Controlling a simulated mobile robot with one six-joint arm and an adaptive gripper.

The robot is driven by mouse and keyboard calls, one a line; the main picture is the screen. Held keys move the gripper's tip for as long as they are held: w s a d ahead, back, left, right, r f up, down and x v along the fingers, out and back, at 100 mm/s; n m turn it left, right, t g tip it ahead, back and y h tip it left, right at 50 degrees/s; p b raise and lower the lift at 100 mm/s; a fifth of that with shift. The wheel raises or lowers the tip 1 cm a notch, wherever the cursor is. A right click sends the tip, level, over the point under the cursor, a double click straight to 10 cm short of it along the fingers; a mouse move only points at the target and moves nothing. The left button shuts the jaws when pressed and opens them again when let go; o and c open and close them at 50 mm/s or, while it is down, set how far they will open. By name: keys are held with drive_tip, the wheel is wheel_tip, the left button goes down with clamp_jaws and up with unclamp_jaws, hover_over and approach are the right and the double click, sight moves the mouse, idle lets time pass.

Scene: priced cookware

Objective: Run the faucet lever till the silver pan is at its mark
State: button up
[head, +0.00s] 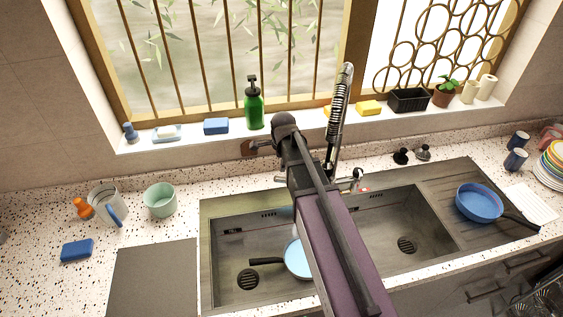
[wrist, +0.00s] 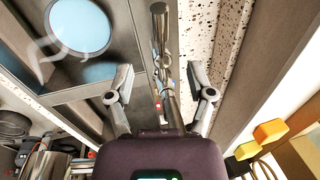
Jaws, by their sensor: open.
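The silver pan (head: 298,258) sits in the left basin, partly hidden by my arm, its dark handle pointing left. In the wrist view the pan (wrist: 49,18) has a grey rim around a light-blue disc; I cannot tell whether this is water, and no mark is readable. The faucet (head: 341,100) has a spring neck and stands behind the sink. Its small lever (head: 358,176) is beside the base, near a red spot. My gripper (wrist: 161,76) is open and empty, its fingers apart on both sides of the faucet in the wrist view. The head view hides the fingertips behind my arm.
A blue pan (head: 480,202) rests on the right drainboard. The right basin (head: 405,225) is empty. A green soap bottle (head: 254,106), sponges and a plant (head: 446,92) line the sill. Mugs and a blue sponge (head: 77,250) stand left; stacked plates (head: 553,165) are right.

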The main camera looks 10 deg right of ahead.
sight(281, 178)
drive_tip(key=shift+w+d+f+b, duration=0.1)
drive_tip(key=shift+w+f+b, duration=0.25)
drive_tip(key=shift+f+b, duration=1.6)
drive_tip(key=shift+w+a+f+b, duration=0.1)
drive_tip(key=shift+w+f+b, duration=0.3)
drive_tip(key=shift+f+b, duration=1.5)
drive_tip(key=shift+w+d+f+b, duration=0.1)
drive_tip(key=shift+w+f+b, duration=0.25)
drive_tip(key=shift+f+b, duration=1.6)
drive_tip(key=shift+f, duration=0.15)
drive_tip(key=shift+c, duration=0.2)
clamp_jaws()
